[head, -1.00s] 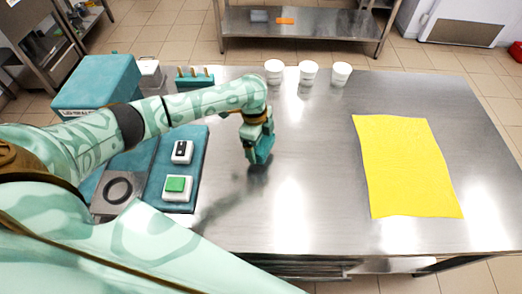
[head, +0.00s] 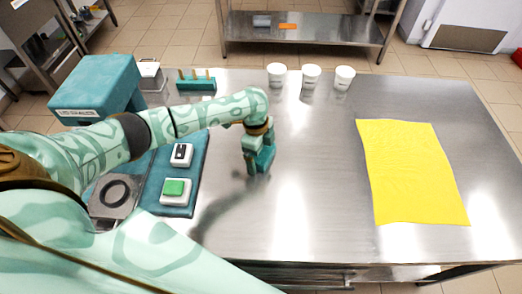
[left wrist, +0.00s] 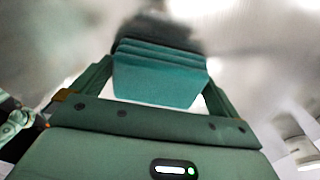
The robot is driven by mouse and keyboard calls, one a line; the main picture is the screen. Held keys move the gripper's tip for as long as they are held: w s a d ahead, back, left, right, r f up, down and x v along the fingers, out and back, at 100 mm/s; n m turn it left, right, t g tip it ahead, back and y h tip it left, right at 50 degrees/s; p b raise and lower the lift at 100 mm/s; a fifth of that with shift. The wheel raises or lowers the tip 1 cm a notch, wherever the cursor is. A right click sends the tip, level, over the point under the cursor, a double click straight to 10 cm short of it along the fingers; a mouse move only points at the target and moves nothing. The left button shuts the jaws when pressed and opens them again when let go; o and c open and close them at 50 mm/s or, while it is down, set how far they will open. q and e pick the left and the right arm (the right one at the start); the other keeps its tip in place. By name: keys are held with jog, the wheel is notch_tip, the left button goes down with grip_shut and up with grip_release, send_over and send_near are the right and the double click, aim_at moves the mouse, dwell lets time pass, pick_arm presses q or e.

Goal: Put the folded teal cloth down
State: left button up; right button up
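The folded teal cloth (left wrist: 158,78) is a thick, layered pad between the two fingers of my left gripper (left wrist: 155,92) in the left wrist view. In the head view my left gripper (head: 259,158) points down at the steel table (head: 300,190), left of its middle, with the teal cloth (head: 264,159) at its fingertips. The cloth is low over the bare metal; I cannot tell whether it touches. The fingers are closed on its sides. My right gripper is not in view.
A yellow cloth (head: 410,172) lies flat at the right. White cups (head: 311,77) and a teal rack (head: 196,83) stand at the back. A blue mat with a green-topped device (head: 175,190) and a teal box (head: 95,90) are at the left. The metal around the gripper is clear.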

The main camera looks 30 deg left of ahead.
pick_arm(q)
notch_tip(320, 180, up, 12)
jog(key=a+p, duration=0.1)
jog(key=p, duration=0.4)
jog(key=shift+a, duration=0.2)
jog(key=shift+r, duration=0.1)
